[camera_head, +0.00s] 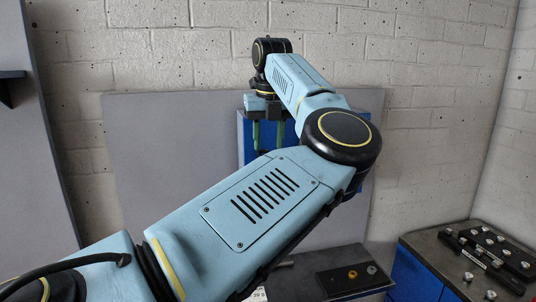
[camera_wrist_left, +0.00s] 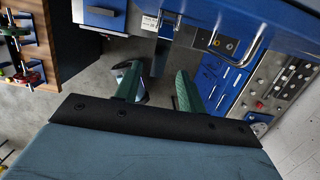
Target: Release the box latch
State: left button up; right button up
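A blue box (camera_head: 243,142) is mounted on a grey panel at the back, partly hidden behind my left arm. My left gripper (camera_head: 268,138) is in front of it with green fingers pointing down, apart and with nothing visible between them. In the left wrist view the gripper (camera_wrist_left: 158,75) is also open and empty. A large blue body, likely the box (camera_wrist_left: 285,18), fills the upper right there, with a bent silver bar (camera_wrist_left: 247,52) along its edge. The fingers appear apart from the bar. I cannot clearly make out the latch. My right gripper is out of view.
A dark-topped blue cabinet (camera_head: 425,245) with metal parts stands at the right. A black plate (camera_head: 335,282) with a brass and a silver piece lies at the lower middle. The left wrist view shows a wooden rack (camera_wrist_left: 62,40) with coloured items at the left.

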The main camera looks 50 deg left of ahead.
pick_arm(q)
notch_tip(320, 180, up, 9)
jog(key=d, duration=0.1)
jog(key=shift+s+d, duration=0.2)
jog(key=shift+s, duration=0.15)
dwell(0.4)
